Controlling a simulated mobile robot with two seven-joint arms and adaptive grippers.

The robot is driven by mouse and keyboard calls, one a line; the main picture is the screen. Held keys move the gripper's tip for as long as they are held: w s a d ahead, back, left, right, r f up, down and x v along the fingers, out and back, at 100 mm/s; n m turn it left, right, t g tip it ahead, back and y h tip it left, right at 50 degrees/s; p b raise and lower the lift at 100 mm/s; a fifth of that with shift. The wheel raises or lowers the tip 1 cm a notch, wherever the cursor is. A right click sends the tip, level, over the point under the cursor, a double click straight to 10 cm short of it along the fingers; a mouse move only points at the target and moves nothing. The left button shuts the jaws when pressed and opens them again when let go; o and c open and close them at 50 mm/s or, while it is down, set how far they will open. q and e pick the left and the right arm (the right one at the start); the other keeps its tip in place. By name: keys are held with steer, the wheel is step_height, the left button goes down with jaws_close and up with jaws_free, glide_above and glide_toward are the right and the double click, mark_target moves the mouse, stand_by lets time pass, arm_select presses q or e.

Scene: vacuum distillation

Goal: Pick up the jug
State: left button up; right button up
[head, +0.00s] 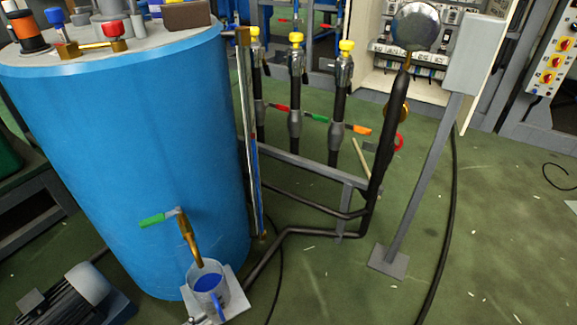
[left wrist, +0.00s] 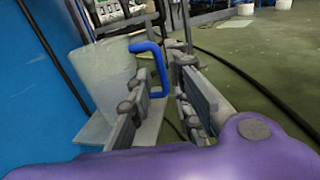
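The jug (head: 205,278) is a translucent grey-white vessel with blue inside it, standing upright on a small pale plate (head: 236,300) below a brass spout. Its blue handle (head: 216,306) faces the camera. In the left wrist view the jug (left wrist: 103,72) is at the left and its handle (left wrist: 160,64) is near the centre. My left gripper (left wrist: 168,82) is open, with a finger on each side of the handle's line. Whether either finger touches the handle cannot be told. At most a small tip of it shows at the head view's bottom edge. My right gripper is not in view.
A large blue tank (head: 130,150) stands right behind the jug, with a green-handled tap (head: 186,235) above it. A motor (head: 75,298) lies to the left. Dark pipes (head: 315,232) run to the right. Green floor (head: 335,285) is open at the lower right.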

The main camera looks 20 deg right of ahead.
mark_target(220, 311)
arm_select(q)
steer(key=b+x, duration=0.1)
steer(key=x, duration=0.1)
steer(key=b+x, duration=0.1)
steer(key=x, duration=0.2)
steer(key=shift+d+r, duration=0.2)
steer(key=shift+d, duration=0.1)
jaws_close()
steer(key=shift+w+r, duration=0.1)
